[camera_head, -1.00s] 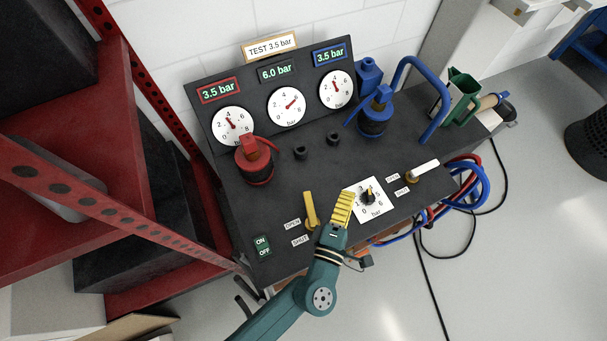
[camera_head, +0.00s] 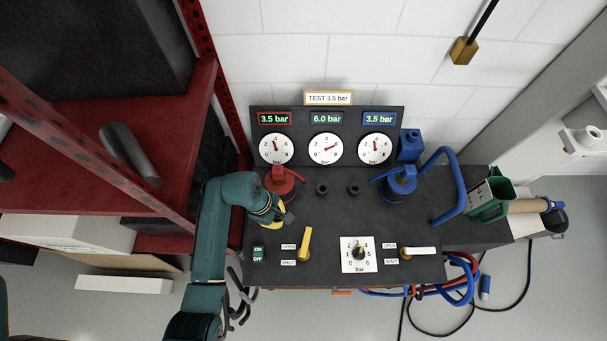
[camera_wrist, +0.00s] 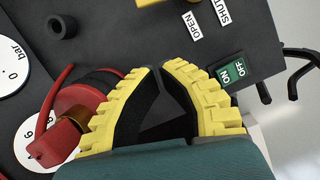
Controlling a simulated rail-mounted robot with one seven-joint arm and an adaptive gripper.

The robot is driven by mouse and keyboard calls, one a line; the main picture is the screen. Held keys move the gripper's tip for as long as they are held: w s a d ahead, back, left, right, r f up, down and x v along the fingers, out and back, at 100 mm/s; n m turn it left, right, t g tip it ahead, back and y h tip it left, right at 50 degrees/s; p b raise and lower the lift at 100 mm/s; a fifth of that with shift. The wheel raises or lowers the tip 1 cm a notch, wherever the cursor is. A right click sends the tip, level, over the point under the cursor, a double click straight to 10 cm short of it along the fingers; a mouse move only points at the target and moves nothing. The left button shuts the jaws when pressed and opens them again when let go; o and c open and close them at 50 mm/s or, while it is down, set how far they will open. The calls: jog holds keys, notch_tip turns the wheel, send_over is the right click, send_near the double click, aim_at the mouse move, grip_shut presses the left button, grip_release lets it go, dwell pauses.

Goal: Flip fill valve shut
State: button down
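The bench panel has two levers with OPEN and SHUT labels; no label names the fill valve. The yellow lever (camera_head: 306,241) stands nearly upright in the head view, its handle end toward the gauges. Part of it shows at the top edge of the wrist view (camera_wrist: 148,2). The white lever (camera_head: 420,251) lies sideways, pointing right. My gripper (camera_head: 286,220) is above the panel, up and left of the yellow lever and just below the red coupling (camera_head: 284,186), apart from both levers. In the wrist view its yellow fingers (camera_wrist: 162,68) converge at the tips, with nothing between them.
The blue coupling (camera_head: 400,182) and the blue hose loop (camera_head: 455,180) rise at the right. A pressure dial (camera_head: 350,243) sits between the levers. The green ON/OFF switch (camera_head: 258,254) is at the lower left. The red rack (camera_head: 165,140) stands close on the left.

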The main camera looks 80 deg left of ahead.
aim_at(306, 243)
jog(key=shift+s+d+r, duration=0.15)
jog(key=shift+s+d, duration=0.05)
jog(key=shift+s, duration=0.4)
jog(key=b+x, duration=0.4)
jog(key=x, duration=0.6)
jog(key=shift+s+d, duration=0.2)
jog(key=w, duration=0.1)
jog(key=w+d+b, duration=0.1)
jog(key=w, duration=0.1)
jog(key=shift+w+d, duration=0.3)
jog(key=shift+w, duration=0.1)
jog(key=shift+h, duration=0.3)
